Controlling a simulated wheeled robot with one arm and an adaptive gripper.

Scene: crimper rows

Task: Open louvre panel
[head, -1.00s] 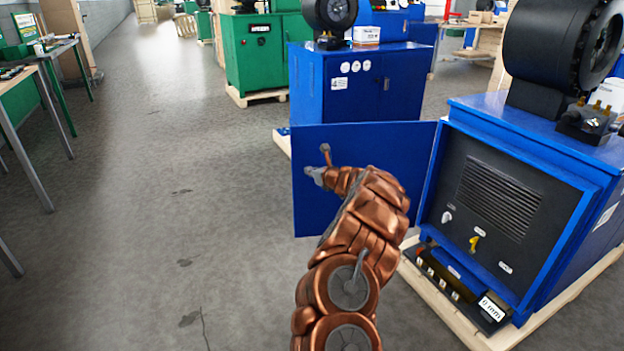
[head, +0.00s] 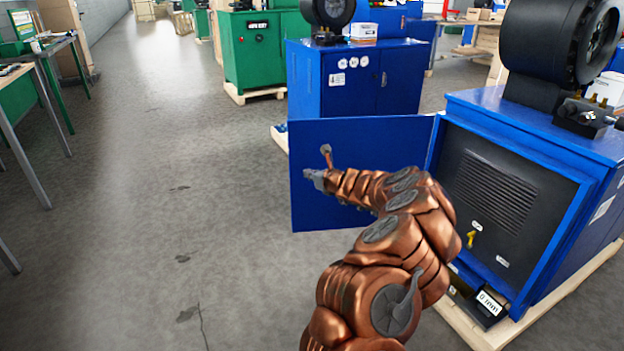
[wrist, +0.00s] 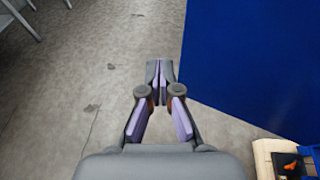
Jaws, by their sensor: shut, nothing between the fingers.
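The blue door panel (head: 345,135) stands wide open, out to the left of the blue crimper cabinet (head: 590,165). Inside the open front is a dark plate with horizontal louvre slots (head: 495,190) and a yellow lever (head: 471,239). My gripper (head: 308,174) is shut and empty, in front of the panel's left part in the head view. In the wrist view, my gripper (wrist: 159,68) has its fingertips together over the floor, just left of the panel's edge (wrist: 240,60). I cannot tell whether it touches the panel. My arm hides the panel's lower right part.
The cabinet stands on a wooden pallet (head: 470,325), with a black crimping head (head: 560,40) on top. Another blue cabinet (head: 350,85) stands behind the panel. Grey floor (head: 130,230) lies clear to the left, up to the workbenches (head: 40,70).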

